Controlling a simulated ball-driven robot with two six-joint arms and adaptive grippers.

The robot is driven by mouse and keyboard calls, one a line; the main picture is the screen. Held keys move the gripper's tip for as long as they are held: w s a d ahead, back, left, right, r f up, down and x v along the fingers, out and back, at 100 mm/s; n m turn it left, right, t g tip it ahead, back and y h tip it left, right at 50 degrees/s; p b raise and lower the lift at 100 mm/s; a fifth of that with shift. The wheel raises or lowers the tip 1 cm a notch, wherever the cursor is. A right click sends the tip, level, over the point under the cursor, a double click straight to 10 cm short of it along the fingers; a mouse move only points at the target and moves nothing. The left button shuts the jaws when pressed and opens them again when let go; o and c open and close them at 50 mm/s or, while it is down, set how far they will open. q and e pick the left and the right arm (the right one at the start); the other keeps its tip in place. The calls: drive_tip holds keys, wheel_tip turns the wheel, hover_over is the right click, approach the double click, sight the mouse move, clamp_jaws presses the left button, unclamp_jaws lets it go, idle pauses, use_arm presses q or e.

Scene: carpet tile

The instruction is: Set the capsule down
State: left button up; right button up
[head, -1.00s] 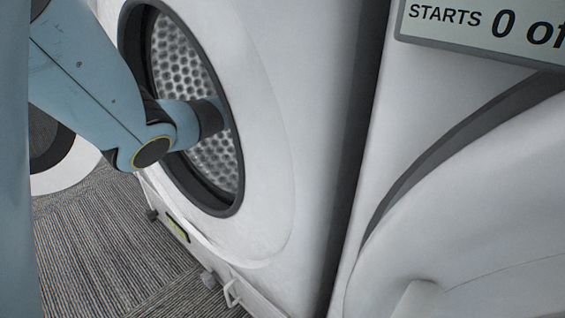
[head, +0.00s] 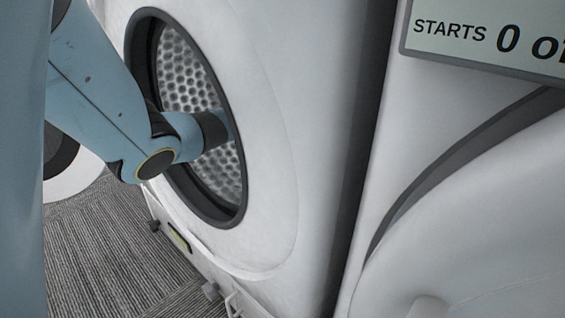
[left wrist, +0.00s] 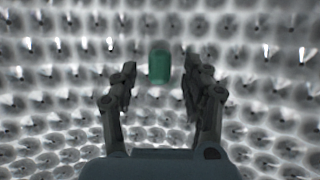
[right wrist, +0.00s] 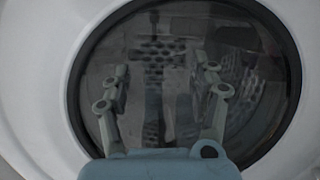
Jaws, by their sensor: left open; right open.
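The green capsule (left wrist: 159,66) shows in the left wrist view, inside the perforated drum (left wrist: 60,110). It appears beyond and between the fingertips of my left gripper (left wrist: 157,80). That gripper is open, and a gap shows between each finger and the capsule. In the head view my left arm reaches through the round door opening of the white machine (head: 275,190), so its gripper is hidden there. My right gripper (right wrist: 160,78) is open and empty in front of a dark round glass door (right wrist: 185,50). It is not in the head view.
A second white machine (head: 400,120) stands at the right with a sign (head: 480,40) reading "STARTS 0 o…". Striped grey carpet (head: 110,250) is clear at lower left.

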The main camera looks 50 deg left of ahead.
use_arm(q)
drive_tip(key=p+v, duration=0.3)
drive_tip(key=shift+r, duration=0.4)
use_arm(e)
drive_tip(key=s+f+g, duration=0.4)
drive_tip(key=g, duration=0.1)
use_arm(q)
drive_tip(key=shift+s+r+p, duration=0.15)
drive_tip(key=shift+r+p, duration=0.15)
drive_tip(key=shift+r, duration=0.1)
drive_tip(key=shift+s+r+p, duration=0.3)
drive_tip(key=shift+r+p, duration=0.3)
drive_tip(key=shift+r, duration=0.05)
drive_tip(key=p+v, duration=0.4)
drive_tip(key=v, duration=0.2)
drive_tip(key=shift+s+f, duration=0.1)
use_arm(e)
wheel_tip(320, 180, up, 6)
drive_tip(key=s+d+g+h, duration=0.1)
drive_tip(key=s+g, duration=0.2)
drive_tip(key=g, duration=0.4)
drive_tip(key=shift+d+m, duration=0.4)
drive_tip(key=shift+f, duration=0.1)
